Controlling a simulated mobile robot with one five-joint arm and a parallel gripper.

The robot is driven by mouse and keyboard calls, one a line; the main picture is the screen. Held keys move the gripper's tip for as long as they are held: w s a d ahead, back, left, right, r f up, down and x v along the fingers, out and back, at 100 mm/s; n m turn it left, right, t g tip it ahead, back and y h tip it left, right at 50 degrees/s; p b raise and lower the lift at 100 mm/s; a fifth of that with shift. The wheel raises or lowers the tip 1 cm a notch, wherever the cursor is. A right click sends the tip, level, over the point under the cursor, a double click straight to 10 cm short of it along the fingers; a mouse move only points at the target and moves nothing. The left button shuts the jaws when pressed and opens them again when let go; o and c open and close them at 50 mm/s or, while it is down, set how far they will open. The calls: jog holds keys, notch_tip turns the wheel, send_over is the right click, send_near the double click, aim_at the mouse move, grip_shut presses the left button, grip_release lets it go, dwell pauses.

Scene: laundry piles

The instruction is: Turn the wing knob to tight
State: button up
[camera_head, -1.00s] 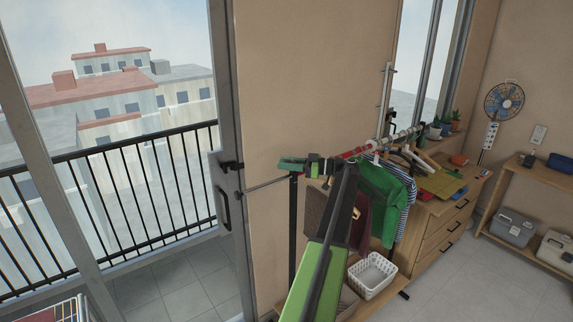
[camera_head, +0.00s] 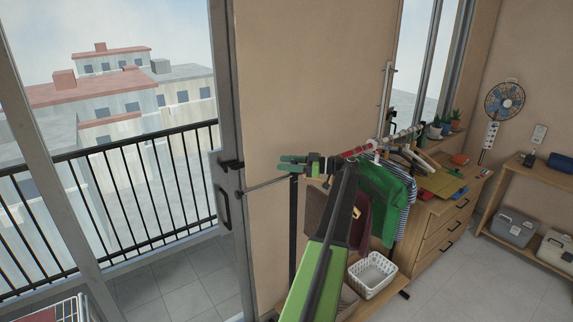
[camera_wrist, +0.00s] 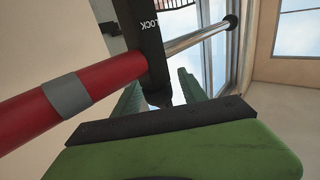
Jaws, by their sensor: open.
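In the wrist view a black clamp body (camera_wrist: 146,38) marked LOCK, upside down, sits where the rail's red tube meets a bright metal rod. A dark tapered part at its lower end (camera_wrist: 158,97), which may be the wing knob, lies between my fingers in the picture; I cannot tell whether they touch it. My gripper (camera_wrist: 160,82) is open, with one green finger on each side. In the head view my gripper (camera_head: 282,163) is at the rail's left part, at the top of the black post (camera_head: 293,225); the knob is not distinguishable there.
The red tube (camera_wrist: 70,100) crosses the wrist view at left. In the head view, hanging clothes (camera_head: 378,187) lie to the right and a white basket (camera_head: 372,275) below. A wooden dresser (camera_head: 440,226) stands farther right. The metal rod (camera_head: 267,184) reaches toward the balcony door.

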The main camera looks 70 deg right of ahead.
jog(key=v, duration=1.7)
jog(key=shift+s, duration=0.25)
jog(key=shift+d+r, duration=0.1)
